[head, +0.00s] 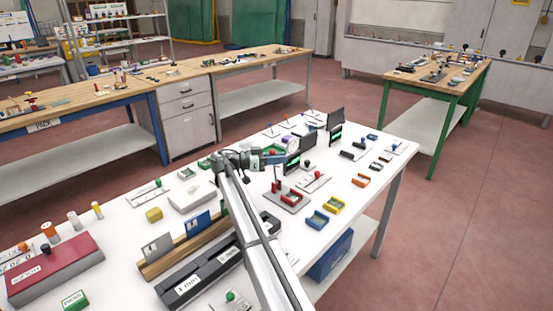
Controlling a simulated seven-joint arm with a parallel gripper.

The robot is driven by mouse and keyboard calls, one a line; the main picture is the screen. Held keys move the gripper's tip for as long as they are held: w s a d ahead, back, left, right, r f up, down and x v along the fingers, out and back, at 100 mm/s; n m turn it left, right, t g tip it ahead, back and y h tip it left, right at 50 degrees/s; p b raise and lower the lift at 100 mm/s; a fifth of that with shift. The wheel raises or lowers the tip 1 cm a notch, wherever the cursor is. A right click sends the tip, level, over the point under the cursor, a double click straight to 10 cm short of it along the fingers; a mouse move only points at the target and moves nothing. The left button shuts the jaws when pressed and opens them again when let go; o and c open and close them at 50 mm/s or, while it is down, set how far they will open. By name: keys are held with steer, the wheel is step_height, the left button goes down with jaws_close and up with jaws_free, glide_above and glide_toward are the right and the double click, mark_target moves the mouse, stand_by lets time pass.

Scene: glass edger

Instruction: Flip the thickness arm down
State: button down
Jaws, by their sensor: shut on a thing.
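My gripper (273,160) is over the middle of the white bench, at the end of my arm, pointing right. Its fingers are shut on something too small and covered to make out. A dark upright panel with a green strip (293,163) stands right beside the fingertips; I cannot tell if they touch. A long dark grey bar-shaped unit (203,277) with white thickness labels, one reading 4 mm, lies at the front, partly behind my arm. I cannot pick out the thickness arm with certainty.
The white bench (130,225) is crowded. A wooden rack (160,264) holds upright plates. A red box (55,268) is at the left. A red stand (291,196), a blue tray (317,220) and a yellow tray (334,205) are to the right. Bare bench lies at the front right.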

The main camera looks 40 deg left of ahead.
steer(key=d+f+m+g+y, duration=0.1)
steer(key=d+m+y, duration=0.1)
steer(key=d+f+m+g+y, duration=0.1)
steer(key=d+m, duration=0.1)
steer(key=d, duration=0.1)
steer(key=d+f+m+y, duration=0.1)
steer(key=d+m+y, duration=0.1)
steer(key=d, duration=0.1)
steer(key=shift+d+m+g+y, duration=0.25)
steer(key=shift+m+g+y, duration=0.05)
steer(key=shift+m+g, duration=0.1)
steer(key=shift+d+f+m+y, duration=0.5)
steer(key=shift+f+m+y, duration=0.1)
steer(key=shift+f, duration=0.15)
steer(key=shift+d+f, duration=0.3)
steer(key=shift+f, duration=0.5)
steer(key=c, duration=1.2)
jaws_free()
steer(key=shift+a, duration=0.1)
steer(key=v, duration=1.4)
steer(key=shift+w, duration=0.15)
